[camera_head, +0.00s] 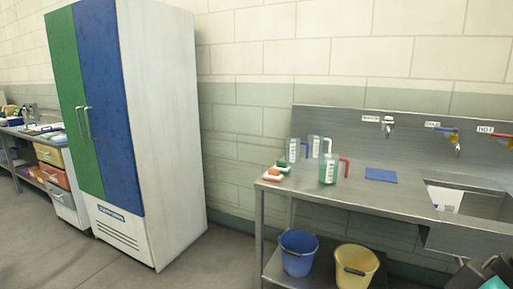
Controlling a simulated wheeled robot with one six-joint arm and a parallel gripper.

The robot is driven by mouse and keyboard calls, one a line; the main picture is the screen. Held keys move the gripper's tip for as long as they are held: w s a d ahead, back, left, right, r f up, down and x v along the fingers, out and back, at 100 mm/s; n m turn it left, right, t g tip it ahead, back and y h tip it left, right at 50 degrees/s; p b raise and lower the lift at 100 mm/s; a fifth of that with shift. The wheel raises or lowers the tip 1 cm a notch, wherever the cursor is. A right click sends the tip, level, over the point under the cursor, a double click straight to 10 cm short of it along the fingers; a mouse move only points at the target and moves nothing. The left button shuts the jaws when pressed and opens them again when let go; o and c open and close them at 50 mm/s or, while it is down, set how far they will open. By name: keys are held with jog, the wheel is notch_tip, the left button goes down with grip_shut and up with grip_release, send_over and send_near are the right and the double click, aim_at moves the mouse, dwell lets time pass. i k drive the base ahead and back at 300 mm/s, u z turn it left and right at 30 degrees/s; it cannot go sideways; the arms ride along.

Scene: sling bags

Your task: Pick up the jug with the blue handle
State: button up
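Several clear measuring jugs stand upright on the left part of the steel counter. The leftmost jug (292,151) has what looks like a blue handle on its right side. Another jug (315,147) stands just behind and to the right, its handle dark and too small to tell its colour surely. A jug with a red handle (327,172) stands in front and holds something green. A dark shape with teal at the bottom right corner, probably my gripper (485,274), is cut off by the frame, far from the jugs. Its fingers cannot be made out.
On the steel counter (407,197), red and green brushes (273,173) lie at the left end. A blue cloth (381,175) lies right of the jugs, before a sink (468,201). Blue (299,257) and yellow (356,272) buckets stand below. A tall cabinet (160,130) stands left.

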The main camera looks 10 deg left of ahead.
aim_at(293, 145)
jog(key=u, duration=0.4)
jog(key=i, duration=2.95)
jog(key=z, duration=0.3)
